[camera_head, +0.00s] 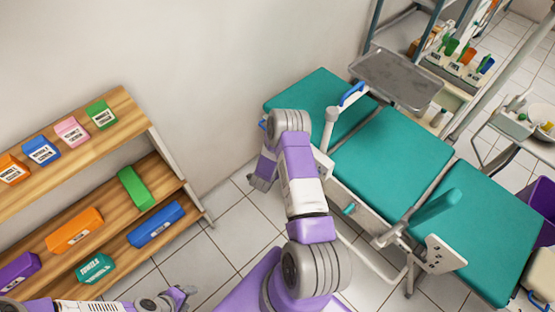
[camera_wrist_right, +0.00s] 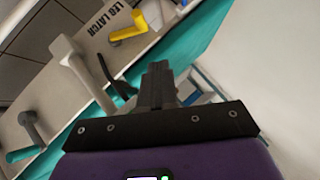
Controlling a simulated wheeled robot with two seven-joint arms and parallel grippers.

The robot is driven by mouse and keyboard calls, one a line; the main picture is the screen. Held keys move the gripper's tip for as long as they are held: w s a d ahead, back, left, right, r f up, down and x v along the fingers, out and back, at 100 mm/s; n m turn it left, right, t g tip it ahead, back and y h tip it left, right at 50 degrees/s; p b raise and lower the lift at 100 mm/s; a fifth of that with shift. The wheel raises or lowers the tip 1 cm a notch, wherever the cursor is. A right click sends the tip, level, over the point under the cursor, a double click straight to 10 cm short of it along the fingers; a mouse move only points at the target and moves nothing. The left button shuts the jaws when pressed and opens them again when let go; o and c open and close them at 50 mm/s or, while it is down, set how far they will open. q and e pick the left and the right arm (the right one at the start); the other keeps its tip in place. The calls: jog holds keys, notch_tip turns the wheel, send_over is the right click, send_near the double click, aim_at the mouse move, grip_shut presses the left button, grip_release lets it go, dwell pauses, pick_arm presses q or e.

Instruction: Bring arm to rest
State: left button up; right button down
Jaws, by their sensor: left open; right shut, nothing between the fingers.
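My left gripper (camera_head: 183,292) is low at the left in the head view, open and empty, in front of the shelf. In the right wrist view my right gripper (camera_wrist_right: 158,72) is shut and empty. Near it is the chair's side panel, with a yellow lever (camera_wrist_right: 128,28) by the words "LEG LATCH", a white lever (camera_wrist_right: 78,68) and a grey lever (camera_wrist_right: 32,128). I cannot tell whether the fingers touch anything.
A wooden shelf (camera_head: 150,165) with several coloured packs stands at the left. A metal tray (camera_head: 398,80) is beyond the chair, with a cart of bottles (camera_head: 465,65) at the upper right. Tiled floor (camera_head: 215,235) lies open between shelf and chair.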

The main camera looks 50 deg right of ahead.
dwell(0.4)
jog(key=s+a+f+n+y, duration=0.1)
jog(key=a+n+y, duration=0.85)
jog(key=a, duration=1.45)
jog(key=s+a+r+n+g+y, duration=0.2)
jog(key=s+a+n, duration=0.3)
jog(key=s+a, duration=0.2)
jog(key=s+a+r+n+g+y, duration=0.2)
jog(key=s+a+n, duration=0.2)
jog(key=s+a, duration=0.3)
jog(key=shift+s+n, duration=0.15)
jog(key=shift+n, duration=0.2)
